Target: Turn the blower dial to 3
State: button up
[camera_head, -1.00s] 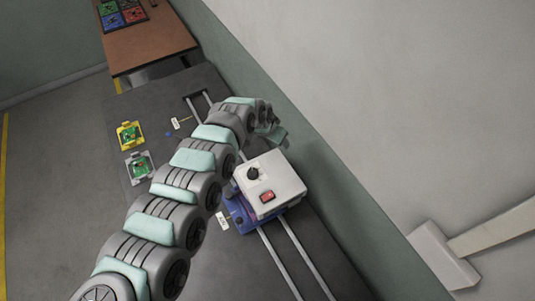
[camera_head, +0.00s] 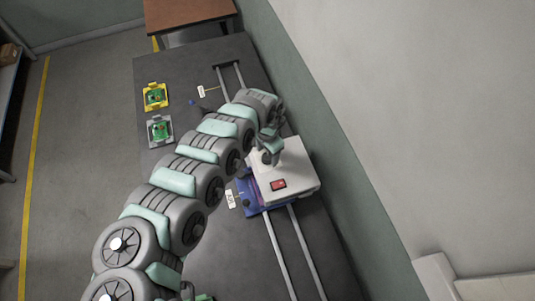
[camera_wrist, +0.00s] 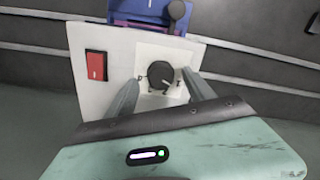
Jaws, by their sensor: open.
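The blower is a white box (camera_head: 303,174) on a blue base (camera_head: 255,208), set on two rails on the dark table. Its black dial (camera_wrist: 160,74) sits on a pale square plate in the wrist view, with small marks around it that are too small to read. My gripper (camera_wrist: 157,88) is open over the box face, with one finger on either side of the dial's lower edge. I cannot tell whether the fingers touch it. In the head view my gripper (camera_head: 268,157) hides the dial. A red switch (camera_wrist: 96,65) is left of the dial; it also shows in the head view (camera_head: 278,184).
A yellow-framed green board (camera_head: 155,96) and a grey-framed one (camera_head: 160,130) lie on the table at left. Small white tags (camera_head: 201,91) stand near the rails (camera_head: 282,255). A wall runs close along the table's right side. A brown table (camera_head: 190,10) is at the back.

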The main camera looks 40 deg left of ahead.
jog(key=shift+f, duration=0.8)
grip_shut()
